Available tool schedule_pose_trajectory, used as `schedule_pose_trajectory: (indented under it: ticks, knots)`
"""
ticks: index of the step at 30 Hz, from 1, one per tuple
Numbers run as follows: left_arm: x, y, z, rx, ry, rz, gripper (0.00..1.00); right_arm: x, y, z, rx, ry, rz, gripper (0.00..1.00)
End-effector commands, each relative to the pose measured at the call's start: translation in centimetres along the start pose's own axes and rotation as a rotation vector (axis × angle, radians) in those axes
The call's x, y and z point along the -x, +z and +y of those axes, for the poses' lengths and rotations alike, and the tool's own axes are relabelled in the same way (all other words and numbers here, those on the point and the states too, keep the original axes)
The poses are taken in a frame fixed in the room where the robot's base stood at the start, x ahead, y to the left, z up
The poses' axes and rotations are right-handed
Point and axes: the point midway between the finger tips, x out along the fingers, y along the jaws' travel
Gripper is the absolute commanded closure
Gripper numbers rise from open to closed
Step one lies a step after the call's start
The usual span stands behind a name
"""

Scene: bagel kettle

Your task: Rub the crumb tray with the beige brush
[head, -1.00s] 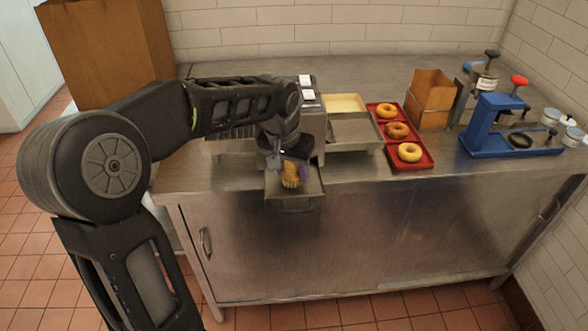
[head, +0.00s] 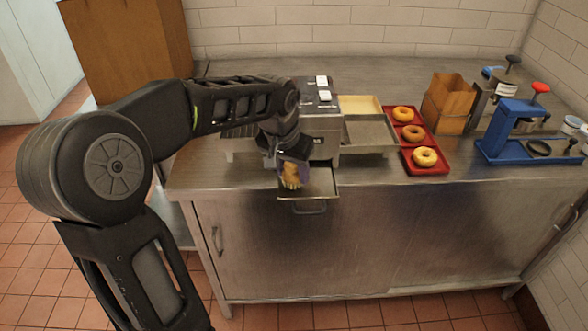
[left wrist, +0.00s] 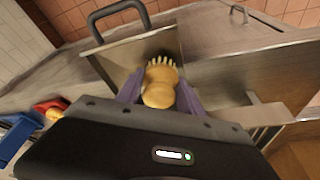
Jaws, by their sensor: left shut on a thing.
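The beige brush (head: 291,174) is held in my left gripper (head: 293,164), its bristles pointing down. The crumb tray (head: 322,181) is pulled out at the front of the metal machine on the counter, and its handle hangs over the counter's front edge. The brush is over the left part of the tray. In the left wrist view the brush (left wrist: 160,83) sits between the purple fingers, with its bristles at the tray's bare surface (left wrist: 120,58); I cannot tell for sure whether they touch. My right gripper is in neither view.
A red tray (head: 430,168) with bagels stands right of the metal machine (head: 320,135). A paper bag (head: 447,103) and a blue press (head: 510,130) stand farther right. A large brown box (head: 125,45) is at the back left. The counter's front right is clear.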

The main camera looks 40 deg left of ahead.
Motion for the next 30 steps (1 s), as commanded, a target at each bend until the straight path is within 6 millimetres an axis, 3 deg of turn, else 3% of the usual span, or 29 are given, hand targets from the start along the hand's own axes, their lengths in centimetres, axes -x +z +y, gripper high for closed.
schedule_pose_trajectory:
  ticks: [1, 12, 26, 30]
  knots:
    - [1.3, -0.4, -0.8, 0.007, -0.012, 0.006, 0.88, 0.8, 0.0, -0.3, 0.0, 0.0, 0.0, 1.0]
    - [5.0, -1.6, -0.4, 0.003, -0.006, 0.008, 0.88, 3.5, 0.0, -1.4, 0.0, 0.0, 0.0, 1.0]
    - [5.3, -1.8, -0.3, 0.002, -0.005, 0.008, 0.88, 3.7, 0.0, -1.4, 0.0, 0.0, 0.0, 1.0]
    - [6.2, -2.1, -0.3, 0.002, -0.005, 0.009, 0.88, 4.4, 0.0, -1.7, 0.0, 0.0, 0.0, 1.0]
